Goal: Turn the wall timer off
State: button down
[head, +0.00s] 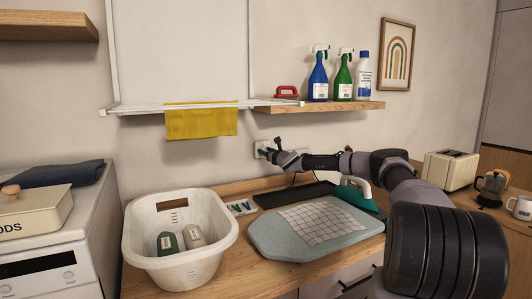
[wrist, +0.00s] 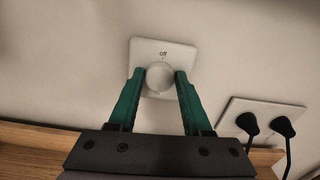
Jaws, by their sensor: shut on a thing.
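The wall timer (wrist: 160,50) is a white square plate with a round white knob (wrist: 160,76) in its middle, seen in the wrist view. The word "off" is printed on the plate above the knob. My gripper (wrist: 160,80) has its two green fingers on either side of the knob and is shut on it. In the head view my gripper (head: 268,152) reaches to the wall, above the back of the counter. The timer is mostly hidden by the gripper there. Any pointer mark on the knob is too small to tell.
A double socket (wrist: 262,118) with two black plugs sits right of the timer. A wooden shelf (head: 330,106) with spray bottles is above my arm. Below are an iron (head: 357,192), an ironing pad (head: 265,240) and a white laundry basket (head: 150,232).

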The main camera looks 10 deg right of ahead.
jog(key=shift+f+n, duration=0.15)
jog(key=shift+n, duration=5.7)
jog(key=shift+f+n, duration=0.2)
jog(key=shift+n, duration=5.7)
jog(key=shift+f+n, duration=0.15)
jog(key=shift+n, duration=5.7)
jog(key=shift+c, duration=1.8)
grip_release()
